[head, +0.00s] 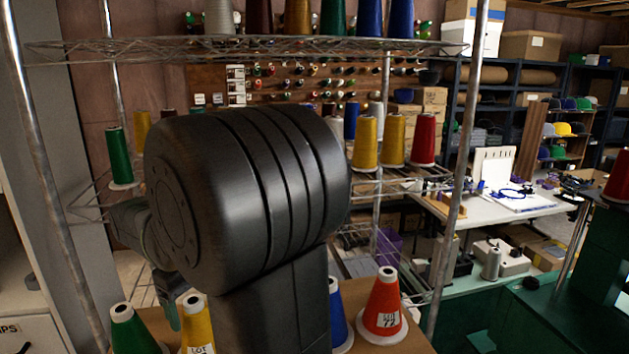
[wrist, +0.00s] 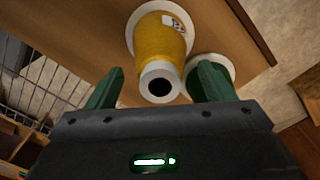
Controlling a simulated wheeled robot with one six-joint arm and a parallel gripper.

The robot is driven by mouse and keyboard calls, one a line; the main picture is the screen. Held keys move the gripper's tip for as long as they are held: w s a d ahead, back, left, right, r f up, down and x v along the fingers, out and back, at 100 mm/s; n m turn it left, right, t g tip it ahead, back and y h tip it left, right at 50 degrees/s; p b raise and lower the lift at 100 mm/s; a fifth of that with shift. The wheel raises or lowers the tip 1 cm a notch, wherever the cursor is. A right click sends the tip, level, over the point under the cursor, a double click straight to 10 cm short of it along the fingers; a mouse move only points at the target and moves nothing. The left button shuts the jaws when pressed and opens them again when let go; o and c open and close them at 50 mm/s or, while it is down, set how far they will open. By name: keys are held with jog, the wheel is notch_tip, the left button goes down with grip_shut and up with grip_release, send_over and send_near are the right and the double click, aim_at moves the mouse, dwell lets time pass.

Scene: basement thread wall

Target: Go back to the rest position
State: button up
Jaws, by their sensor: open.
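My gripper (wrist: 160,70) is open in the wrist view, with its two green fingers apart and nothing held between them. A yellow thread cone (wrist: 160,45) with a paper label stands just beyond the fingertips, lined up with the gap. A green cone (wrist: 212,67) is partly hidden behind the right finger. In the head view the yellow cone (head: 197,325) and green cone (head: 130,330) are at the bottom left. A greenish finger of my gripper (head: 168,300) shows between them. My black arm link hides much of the middle.
An orange-red cone (head: 384,308) labelled 77 and a blue cone (head: 338,320) stand on the same wooden board. A wire rack (head: 250,46) with cones on its shelves surrounds my arm, with metal posts (head: 467,140) at the sides. A white table (head: 500,208) stands at right.

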notch_tip(320, 180, up, 13)
jog(key=b, duration=0.1)
notch_tip(320, 180, down, 14)
jog(key=shift+r+p, duration=0.25)
jog(key=shift+p, duration=0.45)
jog(key=shift+m, duration=0.3)
jog(key=m+b, duration=0.1)
jog(key=m, duration=0.3)
jog(key=m+b, duration=0.1)
jog(key=m, duration=0.3)
jog(key=shift+m, duration=0.3)
jog(key=m+b, duration=0.1)
jog(key=m, duration=0.3)
jog(key=shift+m+b, duration=0.3)
jog(key=shift+b, duration=0.1)
jog(key=m+b, duration=0.1)
jog(key=m, duration=0.3)
jog(key=shift+f+m+b, duration=0.25)
jog(key=shift+m+b, duration=0.05)
jog(key=shift+b, duration=0.25)
jog(key=shift+r+p, duration=0.4)
jog(key=shift+r, duration=0.35)
